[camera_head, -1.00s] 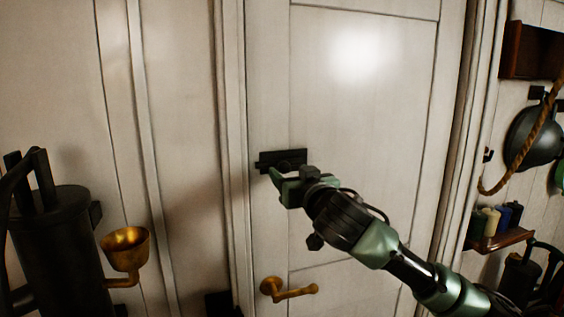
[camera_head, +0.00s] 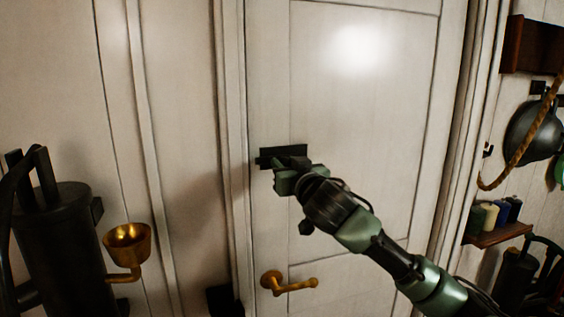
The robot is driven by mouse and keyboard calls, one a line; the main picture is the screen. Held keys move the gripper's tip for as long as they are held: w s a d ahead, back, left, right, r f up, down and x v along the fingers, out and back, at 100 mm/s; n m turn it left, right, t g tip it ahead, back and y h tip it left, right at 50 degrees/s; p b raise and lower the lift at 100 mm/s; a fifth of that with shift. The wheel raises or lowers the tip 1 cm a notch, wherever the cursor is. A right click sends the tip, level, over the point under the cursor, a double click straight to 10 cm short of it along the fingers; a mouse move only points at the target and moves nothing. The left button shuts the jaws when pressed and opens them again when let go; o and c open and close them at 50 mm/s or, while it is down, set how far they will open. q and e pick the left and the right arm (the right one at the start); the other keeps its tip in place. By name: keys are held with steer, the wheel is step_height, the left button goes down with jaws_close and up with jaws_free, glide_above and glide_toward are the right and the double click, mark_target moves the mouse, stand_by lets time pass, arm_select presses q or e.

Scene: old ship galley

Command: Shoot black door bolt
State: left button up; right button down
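The black door bolt (camera_head: 283,152) is mounted on the white door (camera_head: 360,110) near its left edge, above the brass handle. My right gripper (camera_head: 281,178) is at the bolt's lower edge and hides part of it. Its fingers are partly hidden and small, so I cannot tell whether they are open or shut, or whether they touch the bolt. The bolt's left end reaches close to the door frame (camera_head: 236,150). My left gripper is not in view.
A brass lever handle (camera_head: 290,285) sits below the bolt. A brass cup (camera_head: 127,245) and a dark cylinder (camera_head: 60,240) stand at the left. At the right are a shelf with small jars (camera_head: 497,236), a rope (camera_head: 520,150) and a dark round pan (camera_head: 533,133).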

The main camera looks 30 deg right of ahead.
steer(key=shift+a, duration=0.15)
steer(key=shift+w+a+p, duration=0.2)
steer(key=shift+w+a, duration=0.05)
steer(key=shift+a, duration=0.7)
steer(key=shift+w+a+p, duration=0.2)
steer(key=shift+a, duration=0.75)
steer(key=c, duration=1.2)
jaws_free()
steer(key=o, duration=0.4)
steer(key=shift+a, duration=0.15)
steer(key=shift+s, duration=0.1)
steer(key=shift+s+f, duration=0.1)
steer(key=shift+s, duration=0.25)
glide_toward(264, 162)
steer(key=v, duration=0.4)
steer(key=shift+s+b, duration=0.35)
